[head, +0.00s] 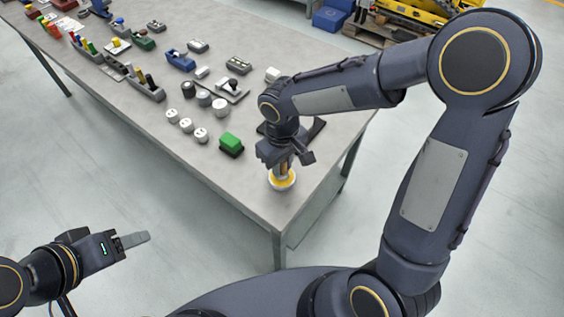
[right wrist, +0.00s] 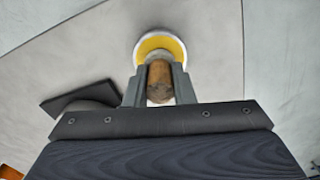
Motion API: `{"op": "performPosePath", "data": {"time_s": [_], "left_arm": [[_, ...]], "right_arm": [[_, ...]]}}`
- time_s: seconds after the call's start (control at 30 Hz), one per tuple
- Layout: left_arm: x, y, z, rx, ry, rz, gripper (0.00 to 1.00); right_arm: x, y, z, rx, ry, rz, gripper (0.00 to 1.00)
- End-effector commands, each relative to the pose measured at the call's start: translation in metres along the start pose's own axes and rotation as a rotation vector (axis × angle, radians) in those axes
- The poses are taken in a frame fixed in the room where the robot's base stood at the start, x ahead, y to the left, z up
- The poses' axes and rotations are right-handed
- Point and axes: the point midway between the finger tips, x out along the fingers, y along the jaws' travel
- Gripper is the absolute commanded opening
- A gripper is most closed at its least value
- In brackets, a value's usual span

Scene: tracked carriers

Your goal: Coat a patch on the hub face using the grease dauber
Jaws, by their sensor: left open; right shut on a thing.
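The grease dauber (right wrist: 160,82) shows as a brown wooden handle, upright between the fingers of my right gripper (right wrist: 160,88). My right gripper (head: 283,164) is shut on the handle near the table's front right corner. Directly under it is a round white-rimmed dish (head: 282,186) with yellow inside; the dish also shows in the right wrist view (right wrist: 143,40). The dauber's lower end is over or in the yellow; I cannot tell whether it touches. My left gripper (head: 135,240) is open and empty, off the table's left side. I cannot make out the hub face for sure.
A dark flat plate (right wrist: 75,97) lies beside the gripper, partly hidden. A green-topped block (head: 231,142), white round pieces (head: 186,125) and grey and black cylinders (head: 204,98) stand left of it on the table (head: 240,190). Further items crowd the far end.

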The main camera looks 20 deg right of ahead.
Motion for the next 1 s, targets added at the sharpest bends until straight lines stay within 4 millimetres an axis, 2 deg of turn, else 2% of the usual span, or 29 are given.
{"op": "performPosePath", "data": {"time_s": [1.0], "left_arm": [[0.0069, -0.0032, 0.0035, 0.0, 0.0, 0.0, 0.54]], "right_arm": [[0.0096, -0.0001, 0.0, 0.0, 0.0, 0.0, 0.04]]}}
